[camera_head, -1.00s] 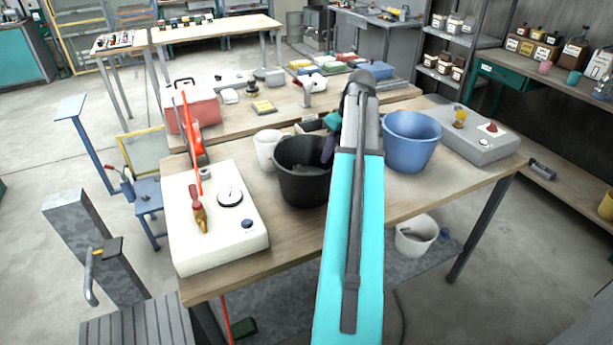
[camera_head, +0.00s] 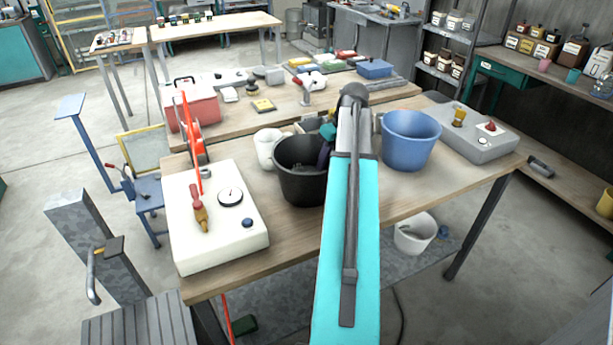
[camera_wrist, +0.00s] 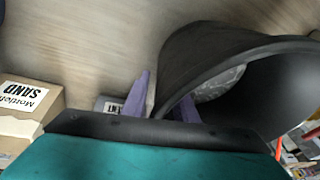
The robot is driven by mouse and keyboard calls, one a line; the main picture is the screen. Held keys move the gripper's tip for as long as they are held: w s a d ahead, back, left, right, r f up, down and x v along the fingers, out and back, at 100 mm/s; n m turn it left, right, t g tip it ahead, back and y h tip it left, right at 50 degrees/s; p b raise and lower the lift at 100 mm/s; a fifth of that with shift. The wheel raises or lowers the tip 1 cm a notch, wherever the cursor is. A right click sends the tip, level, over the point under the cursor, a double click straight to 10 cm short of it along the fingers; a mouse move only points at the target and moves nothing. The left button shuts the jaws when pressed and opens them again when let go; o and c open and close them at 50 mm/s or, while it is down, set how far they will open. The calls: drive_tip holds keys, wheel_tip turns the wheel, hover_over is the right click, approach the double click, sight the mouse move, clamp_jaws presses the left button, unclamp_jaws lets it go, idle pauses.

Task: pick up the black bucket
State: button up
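The black bucket (camera_head: 300,180) stands upright on the near wooden table, between a white mug and the blue bucket. In the wrist view the black bucket (camera_wrist: 235,60) fills the right side, its open mouth tilted in the picture. My gripper (camera_wrist: 164,104) is at the bucket's rim. One purple finger is outside the wall and the other is inside, partly hidden by the rim. The fingers are apart, and I see no clear grip on the wall. In the head view my gripper (camera_head: 327,142) is at the bucket's right side, partly hidden by my arm.
The blue bucket (camera_head: 410,140) stands close on the right. The white mug (camera_head: 267,148) is behind left. A white scale box (camera_head: 215,222) lies front left, a grey one (camera_head: 475,135) far right. A box labelled SAND (camera_wrist: 25,108) is near my gripper.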

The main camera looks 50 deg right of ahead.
clamp_jaws()
drive_tip(key=shift+r, duration=0.1)
idle(1.2)
